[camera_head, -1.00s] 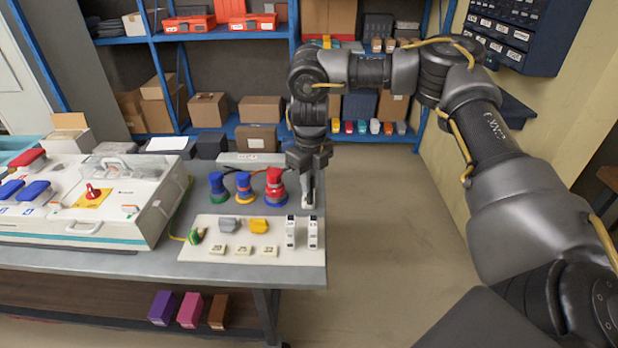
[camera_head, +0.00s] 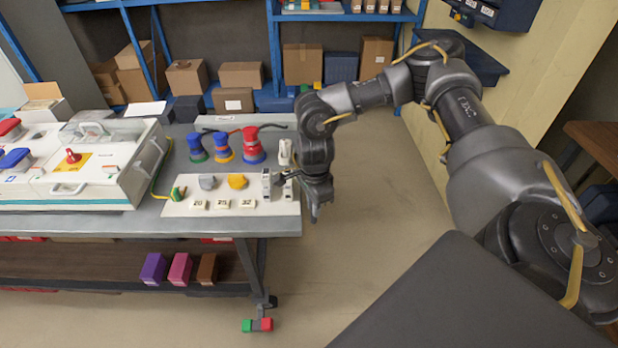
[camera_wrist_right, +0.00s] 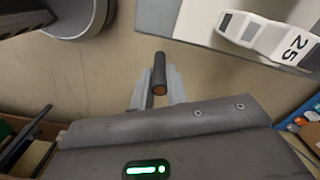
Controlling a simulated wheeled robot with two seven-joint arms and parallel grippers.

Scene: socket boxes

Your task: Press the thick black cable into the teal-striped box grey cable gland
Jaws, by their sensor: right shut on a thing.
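The white box with a teal stripe (camera_head: 75,203) lies at the left of the bench in the head view. I cannot make out its grey cable gland. My right gripper (camera_head: 314,212) hangs beyond the bench's right edge, beside the white board. In the right wrist view its two grey fingers (camera_wrist_right: 157,92) are shut on a short length of thick black cable (camera_wrist_right: 159,68). The cable's copper-coloured end faces the camera. The cable is not clear in the head view. My left gripper is not in view.
A white block marked 25 (camera_wrist_right: 268,38) is near my right gripper. Blue, orange and red-topped spools (camera_head: 253,146) stand behind. The floor right of the bench is clear.

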